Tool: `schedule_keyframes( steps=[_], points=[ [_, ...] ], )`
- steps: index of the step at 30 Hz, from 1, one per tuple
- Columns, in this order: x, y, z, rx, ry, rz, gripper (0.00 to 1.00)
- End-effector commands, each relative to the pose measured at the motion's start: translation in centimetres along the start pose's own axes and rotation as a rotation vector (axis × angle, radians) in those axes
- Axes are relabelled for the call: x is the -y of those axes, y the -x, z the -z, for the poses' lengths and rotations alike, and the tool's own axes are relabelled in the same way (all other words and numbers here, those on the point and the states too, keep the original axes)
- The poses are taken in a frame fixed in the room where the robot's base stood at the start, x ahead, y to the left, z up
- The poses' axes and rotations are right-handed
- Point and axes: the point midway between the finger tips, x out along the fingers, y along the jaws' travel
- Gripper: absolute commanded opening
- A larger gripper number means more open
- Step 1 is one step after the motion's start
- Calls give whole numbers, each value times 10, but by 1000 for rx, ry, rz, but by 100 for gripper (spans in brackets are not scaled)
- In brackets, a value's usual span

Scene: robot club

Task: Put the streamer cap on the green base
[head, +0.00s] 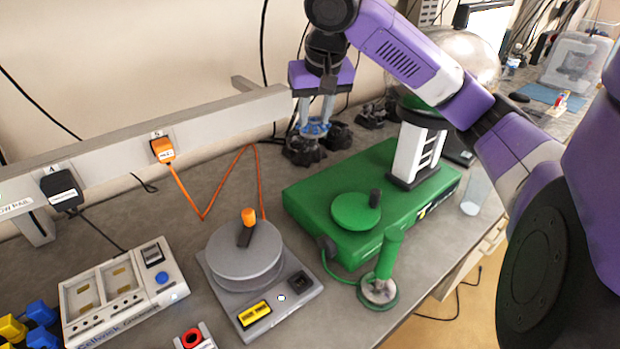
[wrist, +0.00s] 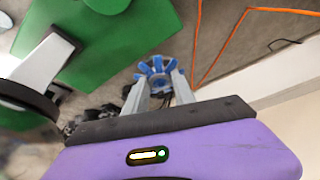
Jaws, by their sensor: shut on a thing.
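My gripper (head: 314,118) is shut on a blue, crown-like piece with several short prongs, which I take to be the streamer cap (head: 314,129). In the wrist view the cap (wrist: 157,68) sits between the fingertips (wrist: 160,88). The green base (head: 316,190) is a wide, low green box on the bench, right of and nearer than the cap. It bears a green disc (head: 352,213) with a dark knob and a white column (head: 413,152). In the wrist view the base (wrist: 110,48) lies left of the cap, apart from it.
A large shiny dome (head: 455,58) stands behind my arm. A green-handled wand (head: 388,255) stands before the base. A grey turntable device (head: 245,255) is left of it. An orange cord (head: 205,217) crosses the bench by the wall rail.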

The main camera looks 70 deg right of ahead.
Motion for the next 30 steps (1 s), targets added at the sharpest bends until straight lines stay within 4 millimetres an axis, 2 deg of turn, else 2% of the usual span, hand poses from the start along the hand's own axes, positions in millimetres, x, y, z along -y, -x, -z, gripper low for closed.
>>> schedule_keyframes(
  steps=[1,3,12,15,20,27,30],
  points=[
    [1,-14,-7,6,-2,4,0],
    [1,-30,-13,4,-2,4,0],
    [-1,-92,-38,3,-2,-2,0],
    [-1,-105,-43,1,-2,-2,0],
    [0,-115,-47,1,-1,-1,0],
    [-1,-143,-59,1,-2,-2,0],
    [0,-148,-61,0,-2,0,0]
  ],
)
